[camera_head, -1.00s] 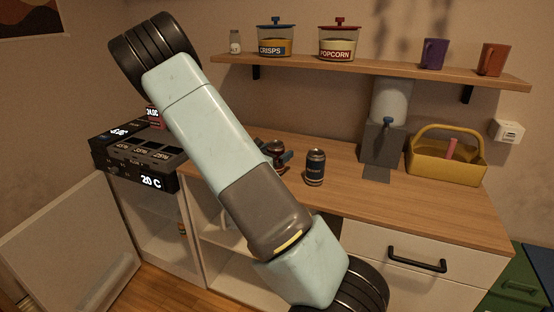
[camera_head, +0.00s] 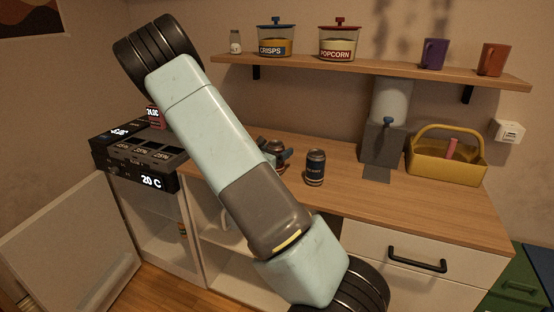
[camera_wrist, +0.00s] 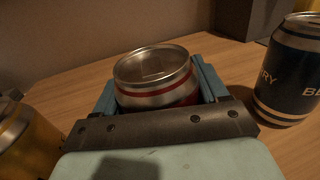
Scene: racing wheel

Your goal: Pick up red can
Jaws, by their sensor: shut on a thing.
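The red can (camera_wrist: 158,75) stands upright between the two blue fingers of my gripper (camera_wrist: 157,88) in the wrist view. Its silver lid and a red band show; its lower part is hidden by the gripper. My gripper is shut on it. In the head view the red can (camera_head: 277,147) shows small on the counter area, partly behind my arm, with the gripper fingers (camera_head: 276,156) around it. I cannot tell whether the can touches the counter.
A dark blue can (camera_head: 315,168) stands close on the right; it also shows in the wrist view (camera_wrist: 290,75). A yellowish can (camera_wrist: 30,140) is near on the left in the wrist view. A dispenser (camera_head: 383,135) and yellow basket (camera_head: 445,165) stand further right on the wooden counter (camera_head: 420,205).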

